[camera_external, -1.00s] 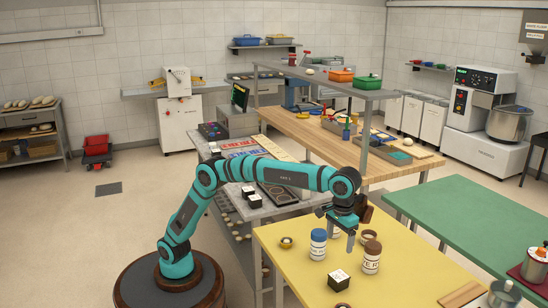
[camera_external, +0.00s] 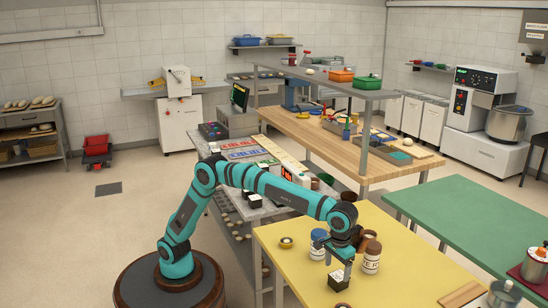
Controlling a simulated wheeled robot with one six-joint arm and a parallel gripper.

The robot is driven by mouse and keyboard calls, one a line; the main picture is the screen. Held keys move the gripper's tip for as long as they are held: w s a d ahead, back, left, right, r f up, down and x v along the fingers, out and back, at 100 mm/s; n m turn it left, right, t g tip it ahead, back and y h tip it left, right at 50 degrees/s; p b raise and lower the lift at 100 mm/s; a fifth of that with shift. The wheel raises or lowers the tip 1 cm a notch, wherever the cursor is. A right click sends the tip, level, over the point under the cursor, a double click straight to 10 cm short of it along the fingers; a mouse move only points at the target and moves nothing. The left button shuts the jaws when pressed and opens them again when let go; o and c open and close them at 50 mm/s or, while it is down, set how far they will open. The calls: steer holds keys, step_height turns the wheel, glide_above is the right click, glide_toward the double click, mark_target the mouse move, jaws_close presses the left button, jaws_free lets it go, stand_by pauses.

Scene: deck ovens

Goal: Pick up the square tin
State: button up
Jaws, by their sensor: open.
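My gripper (camera_external: 346,264) is open and points down just above the tin. Its fingers overlap the tin's top and back edge in this view. I cannot tell whether they touch it. Nothing shows held between the fingers.
A blue-lidded jar (camera_external: 318,244) stands close behind the tin, and a brown-lidded jar (camera_external: 371,258) stands to its right. The green table (camera_external: 470,220) is mostly clear.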

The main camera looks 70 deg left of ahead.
mark_target(339, 276)
steer(key=f, duration=0.3)
steer(key=w+f, duration=0.1)
steer(key=shift+d+f, duration=0.25)
steer(key=shift+f, duration=0.15)
steer(key=c, duration=1.2)
